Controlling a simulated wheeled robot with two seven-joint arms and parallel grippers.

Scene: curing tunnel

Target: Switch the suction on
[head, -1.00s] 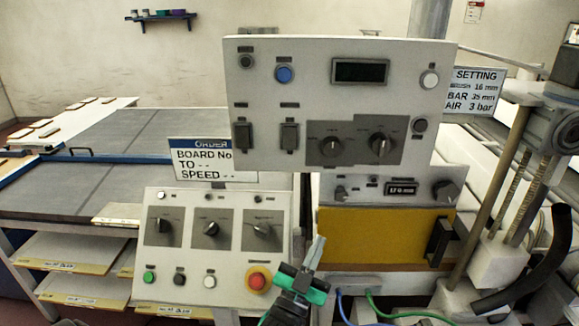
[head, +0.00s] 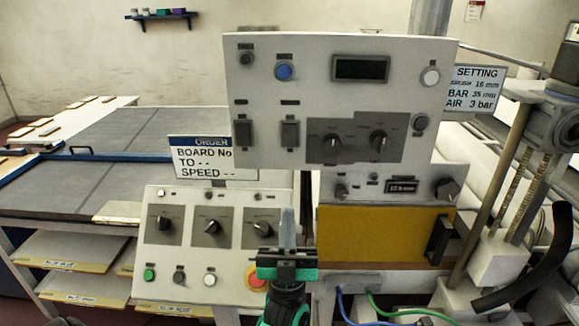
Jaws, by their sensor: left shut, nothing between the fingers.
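The upper control panel (head: 310,95) is a white box facing me. It carries a blue button (head: 284,72), a white button (head: 430,78), two dark rocker switches, the left rocker (head: 243,134) and the right rocker (head: 289,133), two large knobs and a dark display (head: 361,69). The labels are too small to read, so I cannot tell which control is the suction. My left gripper (head: 288,218) is shut and empty, its fingers pointing up, in front of the lower left panel's right edge and below the right rocker. My right gripper is out of view.
The lower left panel (head: 185,260) has three knobs and a red stop button (head: 256,281) partly hidden by my gripper. A yellow-fronted unit (head: 375,235) with a black handle (head: 438,240) stands right. An order sign (head: 212,158) and a settings sign (head: 474,90) flank the upper panel.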

